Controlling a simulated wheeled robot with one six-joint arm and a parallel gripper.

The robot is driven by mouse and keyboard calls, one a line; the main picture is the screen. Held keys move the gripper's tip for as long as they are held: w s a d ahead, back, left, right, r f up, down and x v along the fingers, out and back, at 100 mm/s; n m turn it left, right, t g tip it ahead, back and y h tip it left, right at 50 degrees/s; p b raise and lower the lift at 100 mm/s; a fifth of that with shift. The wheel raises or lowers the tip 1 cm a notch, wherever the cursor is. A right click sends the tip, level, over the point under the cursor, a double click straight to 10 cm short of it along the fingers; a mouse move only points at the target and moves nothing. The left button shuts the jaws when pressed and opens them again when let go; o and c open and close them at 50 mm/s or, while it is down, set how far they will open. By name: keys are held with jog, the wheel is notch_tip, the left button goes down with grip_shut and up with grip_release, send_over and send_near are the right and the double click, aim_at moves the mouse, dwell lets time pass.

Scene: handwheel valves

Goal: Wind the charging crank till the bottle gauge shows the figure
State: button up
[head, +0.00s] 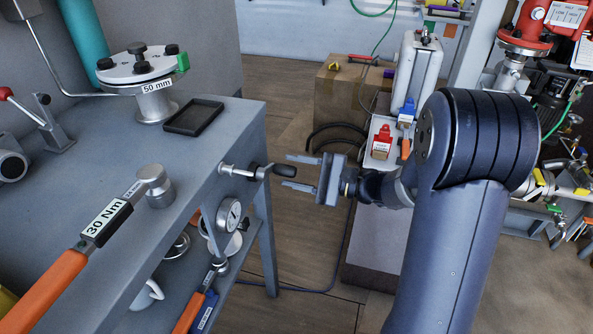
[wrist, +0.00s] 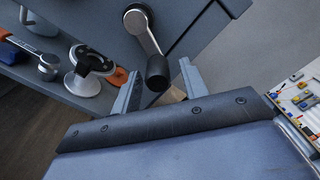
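The charging crank (head: 252,173) sticks out from the bench's right side, with a dark handle. In the wrist view, the crank arm (wrist: 146,36) runs from a round hub down to its black handle (wrist: 157,72). My gripper (head: 287,171) is open at the handle's end. In the wrist view, the handle lies between the two spread fingertips (wrist: 158,70), with gaps showing beside it. I cannot tell whether either finger touches it. A round white gauge (head: 229,215) with a dark needle sits below the crank. Its figures are too small to read.
On the grey bench (head: 172,225) lie a torque wrench marked 30 Nm (head: 107,221), a black tray (head: 194,117) and a round plate fixture marked 50 mm (head: 140,68). A lower shelf holds a mug (head: 146,295). Floor (head: 315,235) shows between bench and grey cabinet.

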jog(key=shift+o, duration=0.4)
jog(key=v, duration=0.6)
jog(key=shift+d, duration=0.1)
jog(key=p+v, duration=0.2)
jog(key=v, duration=0.8)
jog(key=shift+s+d, duration=0.15)
jog(key=shift+d, duration=0.15)
jog(key=b+x, duration=0.2)
jog(key=x, duration=1.2)
jog(key=shift+a, duration=0.15)
